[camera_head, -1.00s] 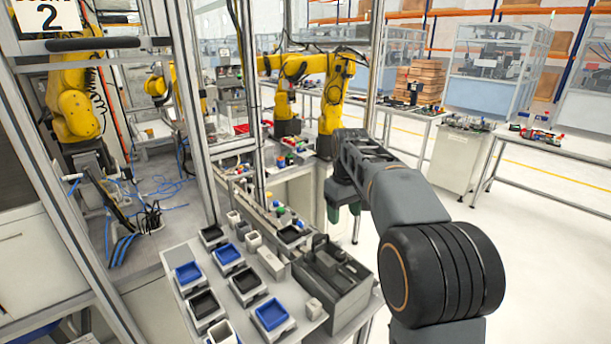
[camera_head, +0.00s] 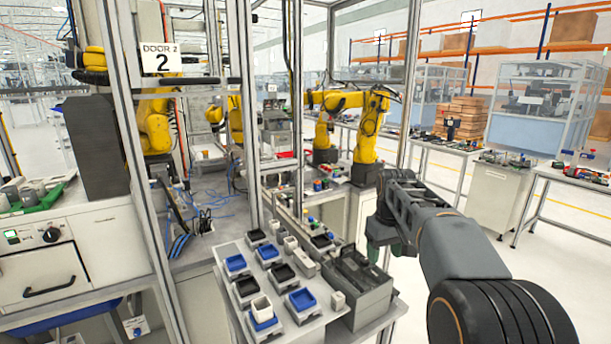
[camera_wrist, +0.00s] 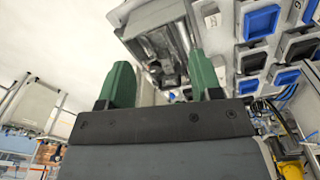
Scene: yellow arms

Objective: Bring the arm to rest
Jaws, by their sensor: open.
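My gripper (camera_head: 383,250) is at the centre right of the head view, hanging from my dark grey arm beside the grey tool box on the table. In the wrist view my gripper (camera_wrist: 160,85) shows two green fingers standing well apart. Nothing is held between them. A grey metallic box shows beyond the fingers in the wrist view. In the head view the far finger is mostly hidden behind the near one.
A table (camera_head: 226,262) holds several blue and black trays and a grey box (camera_head: 357,285) just left of my gripper. Glazed cell posts and yellow arms (camera_head: 370,125) stand behind. A grey cabinet (camera_head: 497,195) and benches are at right. Open floor lies between.

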